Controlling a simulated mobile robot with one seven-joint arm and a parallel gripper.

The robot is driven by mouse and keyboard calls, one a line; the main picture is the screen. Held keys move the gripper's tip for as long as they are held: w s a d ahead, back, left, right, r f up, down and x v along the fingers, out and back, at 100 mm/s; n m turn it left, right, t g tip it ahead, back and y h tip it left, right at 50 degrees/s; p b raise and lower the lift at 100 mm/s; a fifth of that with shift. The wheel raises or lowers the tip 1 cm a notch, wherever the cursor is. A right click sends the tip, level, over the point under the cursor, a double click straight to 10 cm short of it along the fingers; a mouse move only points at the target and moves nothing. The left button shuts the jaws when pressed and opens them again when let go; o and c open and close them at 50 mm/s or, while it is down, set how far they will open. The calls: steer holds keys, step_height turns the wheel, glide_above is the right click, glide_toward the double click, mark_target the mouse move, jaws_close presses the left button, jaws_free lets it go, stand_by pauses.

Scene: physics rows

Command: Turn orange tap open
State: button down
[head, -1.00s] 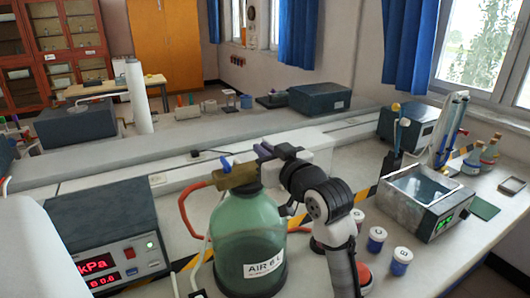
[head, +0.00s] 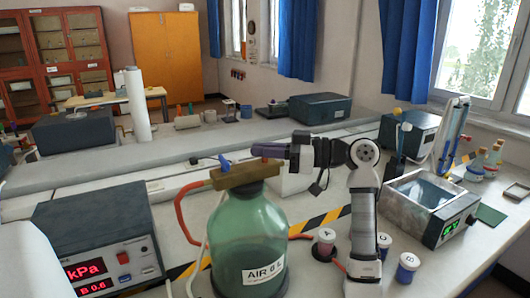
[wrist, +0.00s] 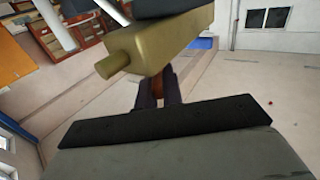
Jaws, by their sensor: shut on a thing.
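A green glass bottle (head: 248,245) labelled AIR stands on the bench, with a brass block (head: 245,174) on its top. A blue tap lever (head: 225,163) sits at the left of the block. My gripper (head: 268,152) reaches in level from the right at the block's right end. In the wrist view, my gripper (wrist: 158,90) is shut on a small reddish-orange piece (wrist: 157,84), the orange tap, just beside the brass block (wrist: 170,45). The fingers hide most of the tap, so its angle cannot be told.
A kPa readout box (head: 95,240) stands left of the bottle, and a red hose (head: 182,218) loops beside it. Lidded pots (head: 407,267) stand to the right near my arm. A metal bath (head: 430,205) with a green display is further right.

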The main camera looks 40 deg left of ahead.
steer(key=n+g+h+p, duration=0.1)
steer(key=n+g+h, duration=0.2)
steer(key=g, duration=0.1)
steer(key=shift+r+n+h, duration=0.1)
steer(key=shift+n+h, duration=0.2)
steer(key=shift+n+g+h+b, duration=0.3)
steer(key=shift+n+g+h, duration=1.3)
steer(key=shift+h, duration=0.7)
steer(key=shift+f+h, duration=0.2)
steer(key=shift+h, duration=0.1)
steer(key=c, duration=1.5)
jaws_free()
steer(key=shift+c, duration=0.2)
steer(key=shift+w+r, duration=0.1)
steer(key=shift+w, duration=0.05)
